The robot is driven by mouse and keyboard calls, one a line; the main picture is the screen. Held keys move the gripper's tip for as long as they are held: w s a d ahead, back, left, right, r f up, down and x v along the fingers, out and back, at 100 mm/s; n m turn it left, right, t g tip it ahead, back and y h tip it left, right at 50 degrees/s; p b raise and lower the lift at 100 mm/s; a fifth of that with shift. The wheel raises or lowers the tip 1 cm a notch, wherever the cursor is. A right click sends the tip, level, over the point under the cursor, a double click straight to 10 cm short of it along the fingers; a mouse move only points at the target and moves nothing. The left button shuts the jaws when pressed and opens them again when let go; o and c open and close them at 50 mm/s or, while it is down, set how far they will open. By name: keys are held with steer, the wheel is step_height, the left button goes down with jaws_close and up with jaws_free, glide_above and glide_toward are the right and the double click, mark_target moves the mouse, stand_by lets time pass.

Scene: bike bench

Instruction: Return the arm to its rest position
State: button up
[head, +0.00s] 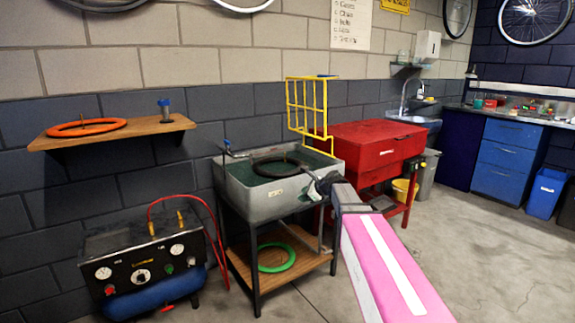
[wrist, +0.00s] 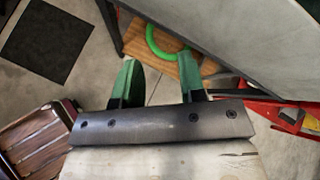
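My arm, pink with a white stripe, reaches from the lower right of the head view toward the grey basin (head: 240,196). Beyond the fingers lie a green ring (wrist: 152,40) and the wooden lower shelf (wrist: 134,44) of the basin stand. The exact gap between gripper and basin cannot be told.
A red cabinet (head: 362,146) stands right of the basin, with a yellow rack (head: 307,108) behind. A compressor (head: 150,262) with a red hose stands at left. A wooden wall shelf (head: 110,131) holds an orange ring (head: 86,127). The floor (head: 490,250) at right is clear.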

steer(key=s+d+f+n+g+h, duration=0.2)
steer(key=s+f+n, duration=0.4)
steer(key=s, duration=0.3)
steer(key=s+d+f+n+g+h, duration=0.2)
steer(key=s+d+f+n, duration=0.3)
steer(key=s, duration=0.5)
steer(key=s+d+f+n+g+h, duration=0.3)
steer(key=s+d+f+n+h, duration=0.1)
steer(key=s+f+n, duration=0.5)
steer(key=shift+s+d+f+n+h, duration=0.2)
steer(key=shift+s+d+n+h, duration=0.15)
steer(key=shift+s, duration=0.2)
steer(key=shift+a, duration=0.2)
